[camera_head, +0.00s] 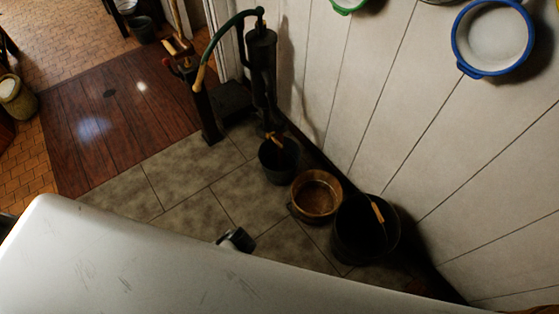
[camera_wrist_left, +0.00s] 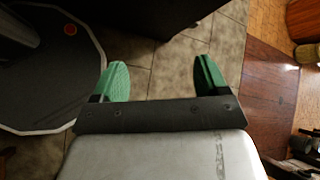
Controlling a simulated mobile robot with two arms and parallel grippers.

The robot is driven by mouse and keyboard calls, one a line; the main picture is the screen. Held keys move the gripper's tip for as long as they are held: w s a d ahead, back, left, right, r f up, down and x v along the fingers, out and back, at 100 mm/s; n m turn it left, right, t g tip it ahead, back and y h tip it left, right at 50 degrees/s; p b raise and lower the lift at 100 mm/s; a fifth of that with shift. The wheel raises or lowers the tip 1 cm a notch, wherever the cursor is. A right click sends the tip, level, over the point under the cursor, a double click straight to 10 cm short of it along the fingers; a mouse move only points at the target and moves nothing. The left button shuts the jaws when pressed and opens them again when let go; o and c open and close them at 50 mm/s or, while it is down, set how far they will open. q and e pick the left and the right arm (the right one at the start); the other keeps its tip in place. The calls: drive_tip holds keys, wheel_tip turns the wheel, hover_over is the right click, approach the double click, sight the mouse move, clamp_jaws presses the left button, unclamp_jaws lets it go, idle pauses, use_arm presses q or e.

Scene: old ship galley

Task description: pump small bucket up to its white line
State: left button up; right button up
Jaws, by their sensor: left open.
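A dark pump (camera_head: 262,70) stands against the white wall in the head view. Its curved green lever (camera_head: 228,28) runs down to the left and ends in a pale wooden grip (camera_head: 199,78). The small dark bucket (camera_head: 279,164) stands on the floor below the pump, with a wooden handle grip at its rim. Its inside is dark; I cannot make out a white line or a water level. My left gripper (camera_wrist_left: 160,76) is open in the left wrist view, its green fingers wide apart over tiled floor with nothing between them. My right gripper is not in view.
A brass pot (camera_head: 316,212) and a larger dark bucket (camera_head: 350,240) stand along the wall to the right of the small bucket. A dark post (camera_head: 206,115) stands left of the pump. Grey floor tiles (camera_head: 190,175) in front are mostly clear. Enamel pans (camera_head: 527,15) hang on the wall.

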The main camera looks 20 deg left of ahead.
use_arm(q)
drive_tip(key=p+v, duration=0.4)
drive_tip(key=v, duration=0.6)
drive_tip(key=shift+p, duration=0.4)
drive_tip(key=shift+w+r, duration=0.1)
drive_tip(key=s+a+f+t+h+b, duration=0.1)
drive_tip(key=s+f+b, duration=0.3)
drive_tip(key=f, duration=0.5)
drive_tip(key=s+a+f+t+h+b, duration=0.1)
drive_tip(key=s+f+t+h+b, duration=0.3)
drive_tip(key=s+f, duration=0.3)
drive_tip(key=s+a+f+t+h+b, duration=0.1)
drive_tip(key=s+f+b, duration=0.3)
drive_tip(key=f, duration=0.9)
drive_tip(key=shift+s+a+n+t+h, duration=0.2)
drive_tip(key=shift+s+n+t+h, duration=0.1)
drive_tip(key=shift+s+t+h, duration=0.45)
drive_tip(key=shift+f, duration=0.1)
